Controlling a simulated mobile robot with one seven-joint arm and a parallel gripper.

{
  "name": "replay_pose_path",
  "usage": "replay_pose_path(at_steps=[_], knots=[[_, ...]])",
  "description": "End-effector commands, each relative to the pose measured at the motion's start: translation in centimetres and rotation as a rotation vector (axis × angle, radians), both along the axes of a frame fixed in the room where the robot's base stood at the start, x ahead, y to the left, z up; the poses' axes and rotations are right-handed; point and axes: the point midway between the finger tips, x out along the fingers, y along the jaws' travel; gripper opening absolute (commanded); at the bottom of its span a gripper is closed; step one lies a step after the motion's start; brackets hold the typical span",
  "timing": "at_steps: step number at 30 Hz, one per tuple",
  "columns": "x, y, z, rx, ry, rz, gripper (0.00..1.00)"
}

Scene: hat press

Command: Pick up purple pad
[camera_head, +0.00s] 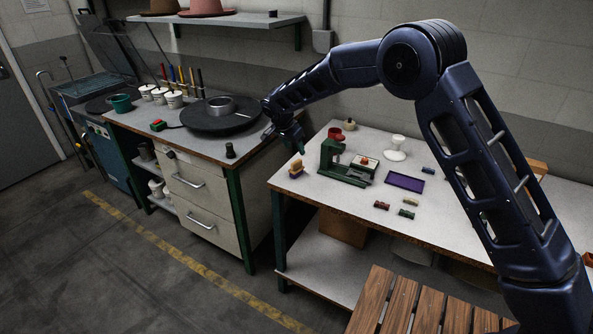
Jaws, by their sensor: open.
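A flat, dark purple rectangle (404,182), which looks like the purple pad, lies on the right-hand table (340,205), right of the green press (345,165). A small wooden-topped piece with a purple underside (296,169) stands near the table's left end. My gripper (285,141) is open and empty, with its fingers pointing down. In the picture it is above and left of the small wooden-topped piece and well left of the purple rectangle. Its exact height is hard to tell.
A white pedestal piece (396,149), a red cup (336,134) and several small blocks (407,213) share the table. The bench at left holds a round black plate (219,115), white cups (173,99) and upright tools. A slatted wooden surface (400,303) is in front.

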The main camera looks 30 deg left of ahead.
Motion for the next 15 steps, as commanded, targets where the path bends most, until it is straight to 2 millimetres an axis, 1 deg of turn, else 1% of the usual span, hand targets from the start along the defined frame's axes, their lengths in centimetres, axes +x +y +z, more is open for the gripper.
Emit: replay_pose_path(at_steps=[2,5,8,15], knots=[[-0.4,0.6,-0.5,0.0,-0.004,-0.001,0.58],[-0.4,0.8,-1.1,0.001,-0.005,-0.002,0.58],[-0.1,0.7,-1.9,0.001,-0.005,-0.001,0.58],[1.1,0.4,-5.0,0.0,-0.004,-0.002,0.58]])
